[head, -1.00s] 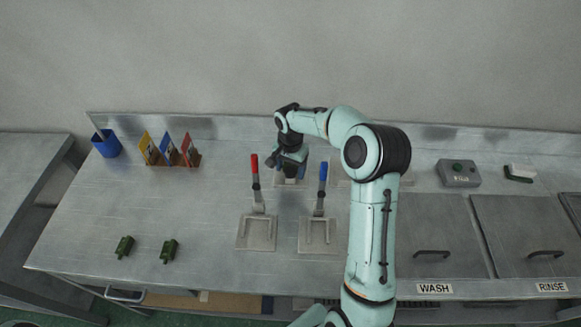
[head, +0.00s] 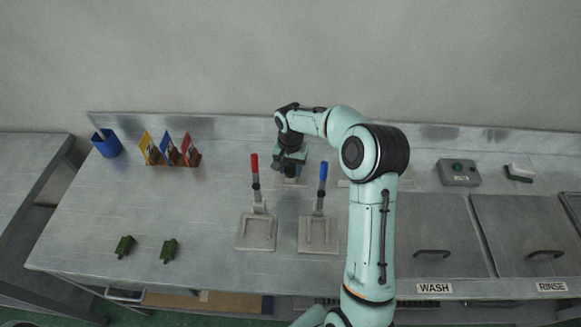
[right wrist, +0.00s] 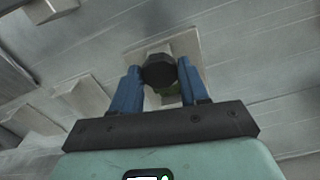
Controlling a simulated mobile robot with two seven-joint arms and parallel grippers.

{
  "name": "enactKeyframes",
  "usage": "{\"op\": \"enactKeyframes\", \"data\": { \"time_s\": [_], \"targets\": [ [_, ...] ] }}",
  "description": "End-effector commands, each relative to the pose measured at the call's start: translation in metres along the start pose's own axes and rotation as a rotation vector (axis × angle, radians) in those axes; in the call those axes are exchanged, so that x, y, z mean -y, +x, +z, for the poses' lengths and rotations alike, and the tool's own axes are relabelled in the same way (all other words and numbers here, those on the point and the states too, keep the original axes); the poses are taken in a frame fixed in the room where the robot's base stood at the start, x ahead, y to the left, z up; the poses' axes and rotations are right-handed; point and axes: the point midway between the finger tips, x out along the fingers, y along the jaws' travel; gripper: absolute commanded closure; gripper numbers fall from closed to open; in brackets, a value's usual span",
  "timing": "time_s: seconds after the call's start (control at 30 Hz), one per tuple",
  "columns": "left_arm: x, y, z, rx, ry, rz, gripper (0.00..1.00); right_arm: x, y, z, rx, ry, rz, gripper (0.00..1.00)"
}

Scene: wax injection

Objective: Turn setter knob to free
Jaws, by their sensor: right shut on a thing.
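The setter knob (right wrist: 159,70) is a dark, round-faced knob on a pale square plate (right wrist: 184,42) in the right wrist view. My right gripper (right wrist: 158,74) has its two blue fingers shut on the knob, one on each side. A bit of green shows just below the knob, partly hidden. In the head view my right gripper (head: 291,167) is at the back middle of the bench, over the pale plate (head: 290,181), and mostly covers the knob. I cannot read any marking for the knob's position. My left gripper is not in view.
A red-handled clamp (head: 255,170) and a blue-handled clamp (head: 322,175) stand upright in front of the gripper. Green blocks (head: 125,246), coloured cards (head: 169,150) and a blue cup (head: 107,144) are at left. A grey button box (head: 459,172) is at right. The left bench middle is clear.

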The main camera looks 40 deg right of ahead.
Motion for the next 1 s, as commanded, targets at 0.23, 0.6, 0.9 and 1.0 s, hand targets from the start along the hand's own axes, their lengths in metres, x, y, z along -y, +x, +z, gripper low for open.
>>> {"op": "enactKeyframes", "data": {
  "time_s": [0.23, 0.6, 0.9, 1.0],
  "targets": [
    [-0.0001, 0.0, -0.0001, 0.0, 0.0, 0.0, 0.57, 0.0002, -0.001, -0.0006, -0.003, -0.228, 0.0, 0.86],
    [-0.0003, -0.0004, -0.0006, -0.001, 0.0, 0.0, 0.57, 0.0003, -0.0012, -0.0007, -0.003, -0.579, 0.0, 0.86],
    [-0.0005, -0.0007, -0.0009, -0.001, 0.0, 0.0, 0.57, 0.0002, -0.0012, -0.001, -0.004, -0.864, 0.0, 0.86],
    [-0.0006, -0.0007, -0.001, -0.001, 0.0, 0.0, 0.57, 0.0002, -0.0012, -0.001, -0.004, -0.956, 0.0, 0.86]
  ]
}}
